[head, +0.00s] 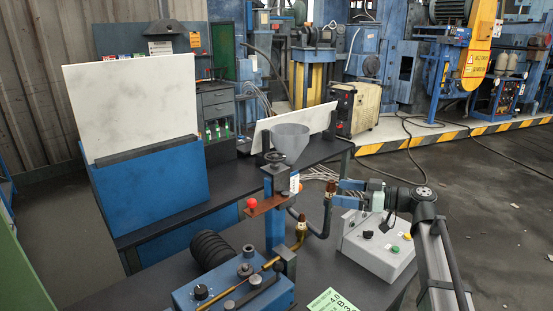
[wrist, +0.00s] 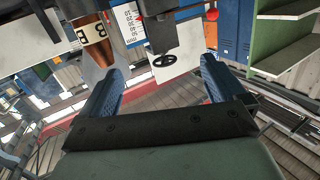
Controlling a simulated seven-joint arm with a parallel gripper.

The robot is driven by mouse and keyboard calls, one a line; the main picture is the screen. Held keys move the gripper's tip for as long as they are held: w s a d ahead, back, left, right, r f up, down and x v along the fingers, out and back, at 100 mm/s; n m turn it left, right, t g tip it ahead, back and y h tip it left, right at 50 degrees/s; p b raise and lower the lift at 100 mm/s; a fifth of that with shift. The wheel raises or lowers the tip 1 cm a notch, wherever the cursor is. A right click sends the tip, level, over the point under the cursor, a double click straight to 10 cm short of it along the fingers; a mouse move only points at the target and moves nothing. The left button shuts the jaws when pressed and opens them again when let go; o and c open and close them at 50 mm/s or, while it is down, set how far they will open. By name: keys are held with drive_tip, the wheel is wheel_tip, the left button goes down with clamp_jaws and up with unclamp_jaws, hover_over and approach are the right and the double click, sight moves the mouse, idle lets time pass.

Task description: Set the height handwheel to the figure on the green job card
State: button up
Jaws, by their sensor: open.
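The height handwheel is a small dark wheel on top of the blue post (head: 275,228) in the head view, just left of the grey funnel. In the wrist view the black handwheel (wrist: 165,60) shows between and beyond my fingertips, apart from them. A white millimetre scale (head: 294,183) is on the post; it also shows in the wrist view (wrist: 128,24), its pointer reading unclear. The green job card (head: 330,301) is cut off by the bottom edge; it seems to show "40" and "B3". My gripper (head: 338,192) is open and empty, right of the post.
A copper nozzle with a "B" band (wrist: 95,32) stands close to my left finger in the wrist view. A red knob (head: 250,203) sticks out left of the post. A grey button box (head: 378,250) sits under my wrist. A blue unit with a bellows (head: 211,250) stands front left.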

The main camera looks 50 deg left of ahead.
drive_tip(key=n, duration=0.1)
approach(276, 156)
drive_tip(key=w+d+f, duration=0.1)
drive_tip(key=w+d, duration=0.1)
drive_tip(key=d, duration=0.1)
drive_tip(key=shift+g+y, duration=0.4)
drive_tip(key=x, duration=1.3)
drive_tip(key=shift+s+a+f, duration=0.15)
drive_tip(key=shift+a, duration=0.05)
drive_tip(key=c, duration=1)
